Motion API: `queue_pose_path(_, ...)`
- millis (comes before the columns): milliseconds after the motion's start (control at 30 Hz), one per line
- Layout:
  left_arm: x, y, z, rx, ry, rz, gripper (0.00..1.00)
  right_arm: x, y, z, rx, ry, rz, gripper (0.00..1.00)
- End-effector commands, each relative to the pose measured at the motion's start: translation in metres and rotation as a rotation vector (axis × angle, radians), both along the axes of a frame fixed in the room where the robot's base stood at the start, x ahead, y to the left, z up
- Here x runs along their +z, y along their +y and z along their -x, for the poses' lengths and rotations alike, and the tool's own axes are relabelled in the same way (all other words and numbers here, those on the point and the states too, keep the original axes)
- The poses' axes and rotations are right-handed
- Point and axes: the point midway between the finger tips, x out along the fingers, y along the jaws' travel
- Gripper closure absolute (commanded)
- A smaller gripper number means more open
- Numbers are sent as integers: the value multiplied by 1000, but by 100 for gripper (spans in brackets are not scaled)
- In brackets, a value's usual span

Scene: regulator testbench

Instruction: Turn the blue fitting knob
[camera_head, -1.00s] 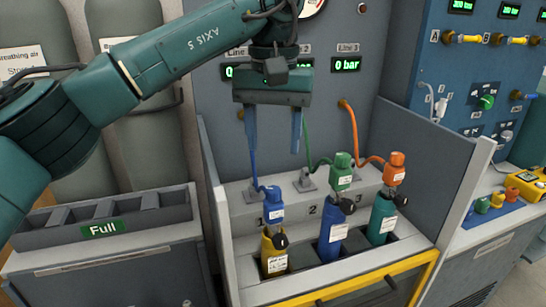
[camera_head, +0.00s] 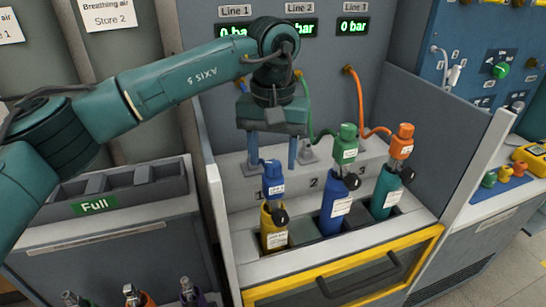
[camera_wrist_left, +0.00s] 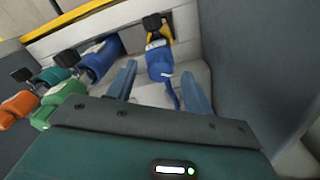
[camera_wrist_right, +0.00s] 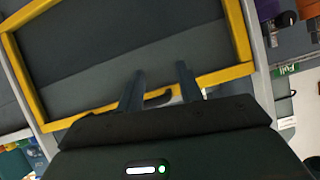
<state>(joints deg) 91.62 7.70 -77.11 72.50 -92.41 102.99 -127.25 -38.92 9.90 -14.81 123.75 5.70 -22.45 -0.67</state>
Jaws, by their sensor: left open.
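The blue fitting knob (camera_head: 272,178) sits on top of the yellow cylinder (camera_head: 273,228) in slot 1, with a blue hose behind it. My left gripper (camera_head: 273,165) is open and points down just behind and above the blue fitting. In the left wrist view the blue fitting (camera_wrist_left: 160,64) lies ahead of and between the open fingers (camera_wrist_left: 160,85), apart from them. My right gripper (camera_wrist_right: 158,85) shows only in its own wrist view, with its fingers apart and nothing between them, facing the yellow-framed drawer front (camera_wrist_right: 243,40).
A green fitting (camera_head: 346,145) on a blue cylinder (camera_head: 335,210) and an orange fitting (camera_head: 402,140) on a teal cylinder (camera_head: 386,192) stand to the right, with hoses attached. Side walls (camera_head: 450,130) bound the bench. A grey rack (camera_head: 130,190) labelled Full stands left.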

Motion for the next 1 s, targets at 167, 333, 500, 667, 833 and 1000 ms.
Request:
queue_pose_path(167,-12,0,0,-1,-1,0,49,1,0,0,0,0,1,64)
queue_pose_path(333,-13,0,0,-1,-1,0,49,1,0,0,0,-1,2,64)
queue_pose_path(500,-13,0,0,-1,-1,0,54,1,0,0,0,-1,2,64)
queue_pose_path(667,-13,0,0,-1,-1,0,67,0,0,0,0,0,1,64)
queue_pose_path(833,-13,0,0,-1,-1,0,81,0,0,0,0,0,1,64)
queue_pose_path(1000,-13,0,0,-1,-1,0,94,0,0,0,1,1,1,64)
